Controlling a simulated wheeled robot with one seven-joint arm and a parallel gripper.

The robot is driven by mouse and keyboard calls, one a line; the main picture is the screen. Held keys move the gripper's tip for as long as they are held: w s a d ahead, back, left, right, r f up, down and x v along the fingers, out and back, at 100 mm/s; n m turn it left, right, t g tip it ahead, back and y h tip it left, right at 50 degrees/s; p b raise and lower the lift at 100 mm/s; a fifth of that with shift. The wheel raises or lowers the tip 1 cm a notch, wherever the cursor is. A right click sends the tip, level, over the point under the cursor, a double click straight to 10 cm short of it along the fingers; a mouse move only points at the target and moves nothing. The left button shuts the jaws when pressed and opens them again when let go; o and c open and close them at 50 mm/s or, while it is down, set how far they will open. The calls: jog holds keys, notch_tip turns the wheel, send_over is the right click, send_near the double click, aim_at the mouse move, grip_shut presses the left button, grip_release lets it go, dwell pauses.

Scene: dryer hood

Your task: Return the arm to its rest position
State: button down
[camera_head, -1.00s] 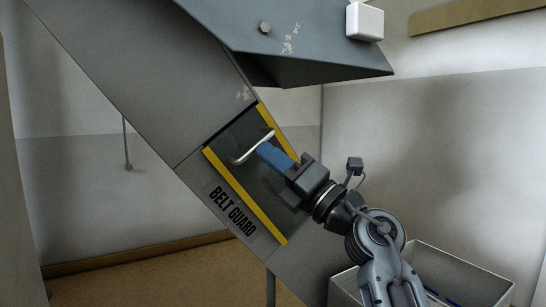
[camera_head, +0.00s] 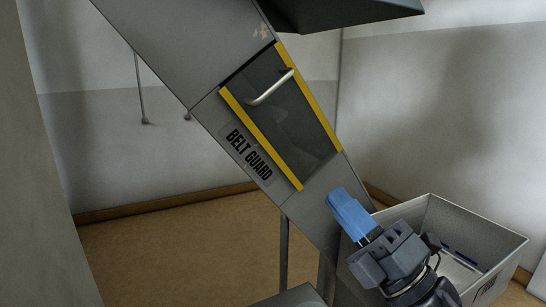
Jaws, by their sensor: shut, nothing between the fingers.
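My gripper (camera_head: 349,212) has blue fingers and a dark body. It is at the lower right of the head view, in front of the lower part of the grey sloping chute (camera_head: 322,205). The fingers are shut and hold nothing. The gripper is apart from the belt guard panel (camera_head: 290,125), a dark see-through cover with yellow edges, which lies flat in the chute. Its silver handle (camera_head: 271,87) is free, up and to the left of the gripper. The rest of my arm is mostly cut off below the frame.
A light grey bin (camera_head: 480,225) with a few thin items in it stands just right of my gripper. A dark hood (camera_head: 345,14) hangs above the chute. Thin support legs (camera_head: 284,255) stand under the chute. Brown floor (camera_head: 170,265) is clear at the left.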

jog(key=s+d+f+m+t+h, duration=0.1)
jog(key=s+d+f+m+h, duration=0.2)
jog(key=s+f+m+h, duration=0.5)
jog(key=s+d+f+m+t+h, duration=0.2)
jog(key=s+d+f+m+h, duration=0.15)
jog(key=s+f+m, duration=0.55)
jog(key=s+d+f+m+g+h, duration=0.1)
jog(key=s+d+m+g+h, duration=0.1)
jog(key=s+m, duration=0.4)
jog(key=s+d+f+m+g+h, duration=0.2)
jog(key=s+m+g, duration=0.2)
jog(key=s, duration=1.2)
jog(key=shift+s+d+m+g+h, duration=0.2)
jog(key=shift+m+g+h, duration=0.2)
jog(key=shift+m, duration=0.7)
jog(key=shift+a+f, duration=0.1)
